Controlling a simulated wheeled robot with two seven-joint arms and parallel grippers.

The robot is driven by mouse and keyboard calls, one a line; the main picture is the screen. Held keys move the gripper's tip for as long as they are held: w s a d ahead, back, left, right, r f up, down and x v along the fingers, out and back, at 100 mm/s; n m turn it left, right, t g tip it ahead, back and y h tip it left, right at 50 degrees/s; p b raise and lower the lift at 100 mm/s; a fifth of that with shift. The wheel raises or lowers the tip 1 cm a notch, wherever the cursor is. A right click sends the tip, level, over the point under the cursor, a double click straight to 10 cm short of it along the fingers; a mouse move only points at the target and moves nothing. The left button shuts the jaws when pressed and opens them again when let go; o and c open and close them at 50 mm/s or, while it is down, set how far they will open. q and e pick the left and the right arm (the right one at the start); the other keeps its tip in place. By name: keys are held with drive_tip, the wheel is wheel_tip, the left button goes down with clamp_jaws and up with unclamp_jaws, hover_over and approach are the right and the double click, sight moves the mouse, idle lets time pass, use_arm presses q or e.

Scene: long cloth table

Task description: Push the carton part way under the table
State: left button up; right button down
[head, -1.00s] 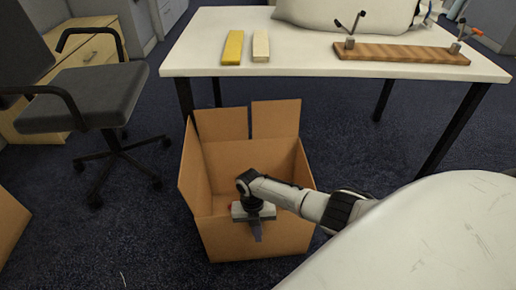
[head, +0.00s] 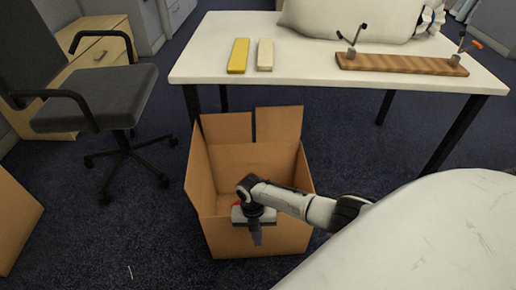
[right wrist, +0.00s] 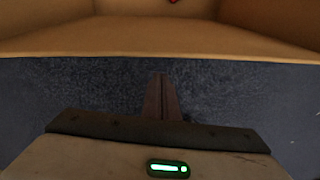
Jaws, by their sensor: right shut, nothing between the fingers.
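The open brown carton (head: 220,233) stands on the carpet at the front edge of the white table (head: 330,72), its back flaps up near the tabletop edge. In the right wrist view the carton's near wall rim (right wrist: 160,45) crosses the upper part. My right gripper (head: 257,238) points down at the outside of the carton's near wall, shut and empty. Its closed fingers also show in the right wrist view (right wrist: 161,95), over dark carpet just outside the rim. I cannot tell whether they touch the wall. A small red item lies inside the carton. My left gripper is not in view.
An office chair (head: 100,100) stands left of the table. Another brown box (head: 14,220) is at the left edge. On the table are a yellow block (head: 238,56), a cream block (head: 265,55), a wooden board with clamps (head: 400,64) and a white sack (head: 350,20). Black table legs flank the open carpet beneath.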

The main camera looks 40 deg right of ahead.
drive_tip(key=r, duration=0.2)
drive_tip(key=r+p, duration=0.1)
drive_tip(key=r, duration=0.1)
drive_tip(key=r+p, duration=0.1)
drive_tip(key=r, duration=0.1)
drive_tip(key=shift+s+a, duration=0.1)
drive_tip(key=shift+s, duration=0.15)
